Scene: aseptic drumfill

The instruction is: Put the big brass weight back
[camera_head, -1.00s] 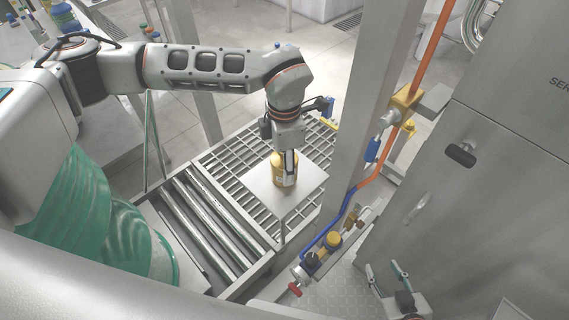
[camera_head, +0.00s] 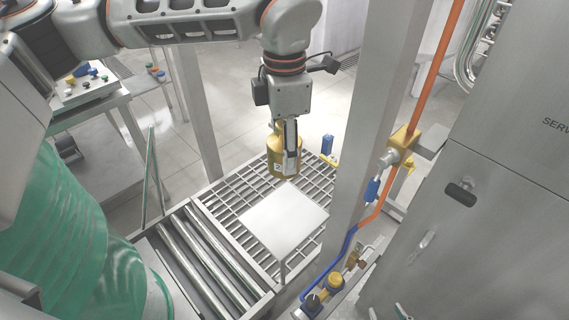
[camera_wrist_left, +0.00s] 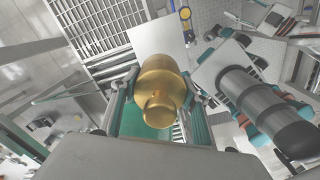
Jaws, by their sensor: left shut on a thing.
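The big brass weight (camera_head: 277,150) is a gold cylinder with a narrower knob on top. My left gripper (camera_head: 290,160) is shut on it and holds it upright in the air. In the head view it hangs just behind and above a square pale plate (camera_head: 285,222), which is bare. In the left wrist view the weight (camera_wrist_left: 163,88) sits between the two fingers (camera_wrist_left: 160,100), and the plate (camera_wrist_left: 160,35) shows partly behind it. My right gripper does not clearly show in the head view.
A metal grating (camera_head: 228,200) lies around the plate, with a roller conveyor (camera_head: 203,250) at its left. A steel post (camera_head: 375,110) with an orange and blue hose stands close on the right. A side table (camera_head: 85,100) with small coloured items stands at the back left.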

